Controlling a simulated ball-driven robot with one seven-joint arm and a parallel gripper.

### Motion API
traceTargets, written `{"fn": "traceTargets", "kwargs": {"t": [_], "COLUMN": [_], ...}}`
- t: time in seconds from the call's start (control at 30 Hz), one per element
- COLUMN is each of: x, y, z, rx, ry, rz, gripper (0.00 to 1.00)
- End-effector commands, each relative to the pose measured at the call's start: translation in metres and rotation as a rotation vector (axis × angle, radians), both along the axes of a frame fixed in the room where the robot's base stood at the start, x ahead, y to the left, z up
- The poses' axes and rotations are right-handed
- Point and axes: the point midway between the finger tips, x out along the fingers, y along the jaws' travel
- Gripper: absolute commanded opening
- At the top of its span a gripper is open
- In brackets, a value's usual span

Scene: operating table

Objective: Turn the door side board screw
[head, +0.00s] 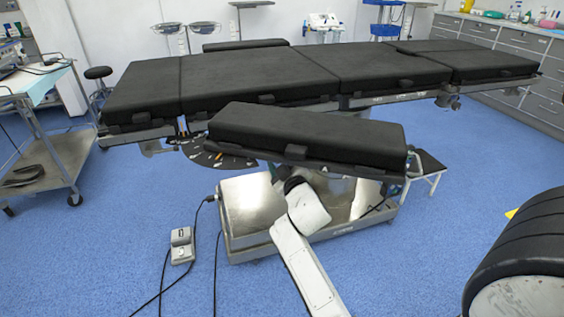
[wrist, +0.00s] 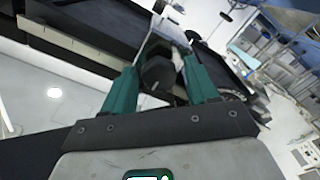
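The black padded side board (head: 308,130) sticks out from the near side of the operating table (head: 245,85) in the head view. My arm reaches up beneath this board, and my gripper is hidden there in the head view. In the wrist view my gripper (wrist: 168,62) has two teal fingers spread apart. A dark rounded knob (wrist: 158,72), which looks like the screw, shows between the fingers. I cannot tell whether either finger touches it. The screw is not visible in the head view.
The metal table base (head: 250,205) stands under the board. A grey foot pedal (head: 181,245) and cables lie on the blue floor to the left. A steel trolley (head: 50,165) stands far left, and drawer cabinets (head: 520,75) line the right. Open floor lies right of the base.

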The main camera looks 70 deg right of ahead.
Motion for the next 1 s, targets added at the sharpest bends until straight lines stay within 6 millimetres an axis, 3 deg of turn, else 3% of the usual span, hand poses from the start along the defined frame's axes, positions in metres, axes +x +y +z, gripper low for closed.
{"fn": "traceTargets", "kwargs": {"t": [0.43, 1.0], "x": [-0.007, -0.065], "y": [0.007, 0.076], "z": [-0.001, -0.002], "rx": [0.000, 0.001], "ry": [0.002, 0.001], "rz": [0.000, 0.000], "gripper": [0.65, 0.65]}}
